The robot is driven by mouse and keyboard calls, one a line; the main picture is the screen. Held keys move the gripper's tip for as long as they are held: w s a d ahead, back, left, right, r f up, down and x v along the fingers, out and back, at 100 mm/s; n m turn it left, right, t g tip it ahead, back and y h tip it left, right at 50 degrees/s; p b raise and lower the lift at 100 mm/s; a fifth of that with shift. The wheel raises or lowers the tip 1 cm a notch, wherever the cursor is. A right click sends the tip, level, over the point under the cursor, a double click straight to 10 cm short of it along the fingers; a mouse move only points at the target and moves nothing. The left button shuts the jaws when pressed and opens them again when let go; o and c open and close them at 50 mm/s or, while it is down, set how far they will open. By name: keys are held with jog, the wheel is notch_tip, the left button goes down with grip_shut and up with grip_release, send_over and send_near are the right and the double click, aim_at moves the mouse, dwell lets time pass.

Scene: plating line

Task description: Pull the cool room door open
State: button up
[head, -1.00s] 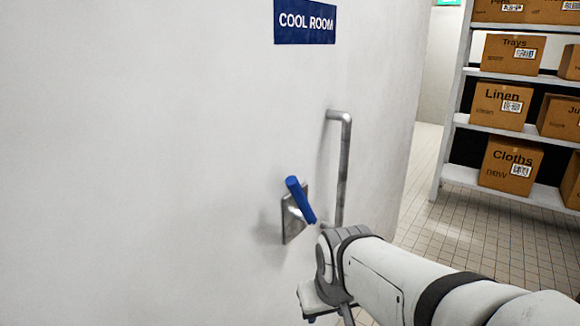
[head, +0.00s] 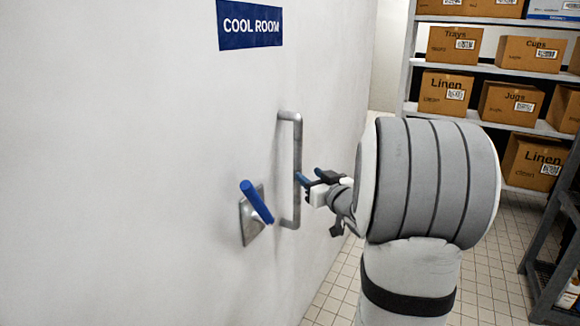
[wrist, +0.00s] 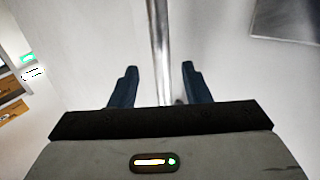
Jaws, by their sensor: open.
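The cool room door (head: 140,150) is a plain pale panel with a blue COOL ROOM sign (head: 249,24). A vertical metal pull bar (head: 297,160) stands out from it, and also shows in the wrist view (wrist: 160,45). Left of the bar, a blue lever (head: 257,201) sits tilted on a metal plate (head: 248,228). My gripper (head: 311,176) is open at the bar's right side. In the wrist view its two dark blue fingers (wrist: 155,85) point toward the bar, which runs between them in the picture. Whether the bar is within the fingers' depth I cannot tell.
Shelves (head: 480,65) with several labelled cardboard boxes stand at the back right. A dark rack (head: 560,225) is at the right edge. Tiled floor (head: 490,255) lies open between the door and the rack.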

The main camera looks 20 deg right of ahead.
aim_at(300, 168)
jog(key=w, duration=0.2)
jog(key=w+p, duration=0.1)
jog(key=w, duration=0.4)
jog(key=shift+w+a, duration=0.2)
jog(key=shift+a, duration=0.15)
grip_shut()
